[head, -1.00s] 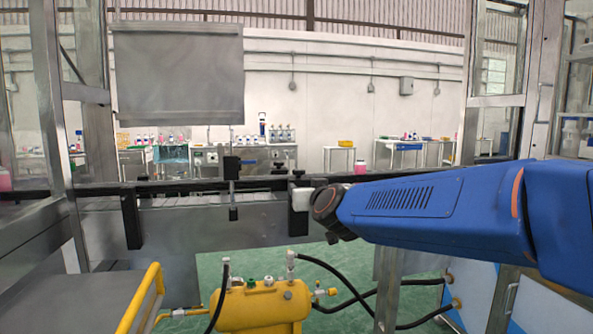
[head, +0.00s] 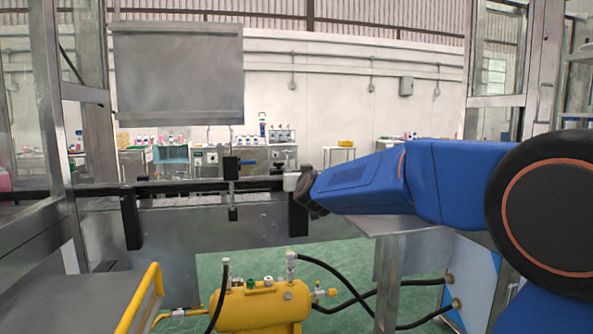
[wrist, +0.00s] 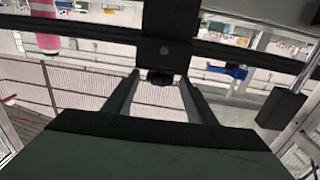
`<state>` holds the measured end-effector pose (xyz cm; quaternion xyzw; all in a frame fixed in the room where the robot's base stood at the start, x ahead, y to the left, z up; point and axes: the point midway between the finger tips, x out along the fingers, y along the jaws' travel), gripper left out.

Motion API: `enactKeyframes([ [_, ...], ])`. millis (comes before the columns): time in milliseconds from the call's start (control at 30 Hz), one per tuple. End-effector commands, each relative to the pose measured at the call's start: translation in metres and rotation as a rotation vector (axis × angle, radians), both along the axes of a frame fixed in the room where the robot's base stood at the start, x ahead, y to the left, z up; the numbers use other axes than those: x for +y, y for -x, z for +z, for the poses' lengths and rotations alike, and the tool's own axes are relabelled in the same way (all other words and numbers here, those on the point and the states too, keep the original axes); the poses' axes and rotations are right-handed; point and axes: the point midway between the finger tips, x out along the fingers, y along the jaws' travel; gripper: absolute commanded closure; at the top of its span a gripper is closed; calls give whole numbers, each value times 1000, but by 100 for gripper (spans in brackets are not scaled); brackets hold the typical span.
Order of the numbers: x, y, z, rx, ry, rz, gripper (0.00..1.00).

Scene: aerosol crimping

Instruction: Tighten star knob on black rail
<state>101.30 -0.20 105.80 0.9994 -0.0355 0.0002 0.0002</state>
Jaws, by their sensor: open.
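The black rail (head: 170,186) runs across the head view at mid height. A small dark knob (head: 280,168) stands on top of it, beside the end of my arm. In the wrist view the rail (wrist: 85,28) crosses the top, with a black block (wrist: 166,48) on it. A dark round knob (wrist: 160,77) shows at the lower edge of the block. My gripper (wrist: 160,84) is open, with one finger on each side of this knob in the picture. I cannot tell whether the fingers touch it. In the head view the fingers are not clear.
A black bracket (head: 131,218) hangs from the rail at left, and a black clamp with a rod (head: 231,168) sits mid-rail. A yellow tank (head: 262,305) with hoses stands below. Metal frame posts (head: 52,110) bound the left. A pink-and-white bottle (wrist: 44,22) is at the wrist view's top left.

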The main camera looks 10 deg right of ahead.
Motion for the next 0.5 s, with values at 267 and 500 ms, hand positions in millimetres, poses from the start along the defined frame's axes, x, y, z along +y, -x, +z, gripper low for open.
enactKeyframes([
  [267, -4, -43, -1, 2, 0, -1, 49],
  [500, -5, -63, 0, 0, 0, 0, 49],
])
